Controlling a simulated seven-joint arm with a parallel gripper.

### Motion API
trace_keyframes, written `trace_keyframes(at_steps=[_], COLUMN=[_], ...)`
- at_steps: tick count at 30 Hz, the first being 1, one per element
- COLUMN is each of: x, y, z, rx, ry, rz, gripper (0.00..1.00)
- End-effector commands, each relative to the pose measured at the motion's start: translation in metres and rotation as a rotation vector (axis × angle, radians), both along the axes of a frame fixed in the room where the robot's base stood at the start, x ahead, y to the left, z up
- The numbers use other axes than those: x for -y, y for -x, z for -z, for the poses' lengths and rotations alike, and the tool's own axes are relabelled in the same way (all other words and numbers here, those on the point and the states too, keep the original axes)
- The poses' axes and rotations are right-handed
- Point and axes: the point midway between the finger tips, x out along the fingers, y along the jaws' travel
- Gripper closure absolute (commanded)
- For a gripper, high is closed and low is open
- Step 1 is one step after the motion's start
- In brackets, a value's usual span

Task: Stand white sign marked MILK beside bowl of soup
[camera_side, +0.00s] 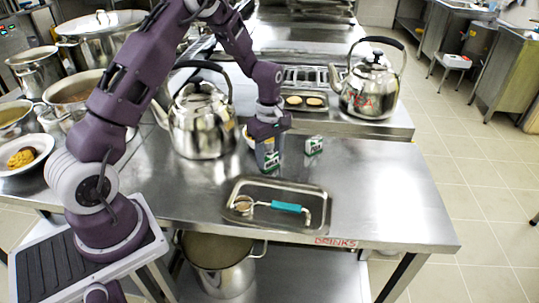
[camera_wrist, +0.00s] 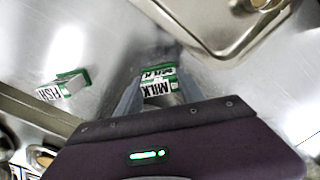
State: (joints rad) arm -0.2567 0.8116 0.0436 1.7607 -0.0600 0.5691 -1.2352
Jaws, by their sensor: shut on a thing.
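My gripper (camera_side: 270,152) points down over the steel table, shut on the white-and-green MILK sign (camera_wrist: 157,84). The sign also shows low between the fingers in the side view (camera_side: 271,161). It is at or just above the tabletop; I cannot tell whether it touches. A pale bowl (camera_side: 247,138) stands close behind and left of my gripper, mostly hidden by it, and its contents are hard to see. A white bowl (camera_side: 40,145) with yellow-brown food stands at the far left.
A FISH sign (camera_wrist: 65,86) stands right of my gripper in the side view (camera_side: 314,145). A tray (camera_side: 240,217) with a teal-handled tool lies in front. A large kettle (camera_side: 200,125) is at left; another kettle (camera_side: 370,90) stands on the raised counter behind. The table's right part is clear.

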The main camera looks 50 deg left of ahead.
Motion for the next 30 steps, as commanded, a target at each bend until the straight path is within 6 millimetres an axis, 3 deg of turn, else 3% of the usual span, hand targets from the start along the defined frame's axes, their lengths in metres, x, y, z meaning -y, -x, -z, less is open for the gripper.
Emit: trace_keyframes(at_steps=[1, 2, 5, 13, 16, 25, 30], x=[0.0, 0.0, 0.0, 0.0, 0.0, 0.0, 0.0], y=[0.0, 0.0, 0.0, 0.0, -0.001, -0.001, 0.0], z=[0.002, 0.002, 0.001, 0.001, -0.007, -0.085, -0.114], rx=[-0.001, -0.001, 0.0, 0.0, 0.002, 0.005, 0.001], ry=[0.0, 0.0, 0.0, 0.0, -0.001, -0.002, -0.001], rz=[0.0, 0.0, 0.0, 0.0, 0.001, 0.002, 0.0], gripper=[0.94, 0.51, 0.33, 0.33, 0.33, 0.33, 0.33])
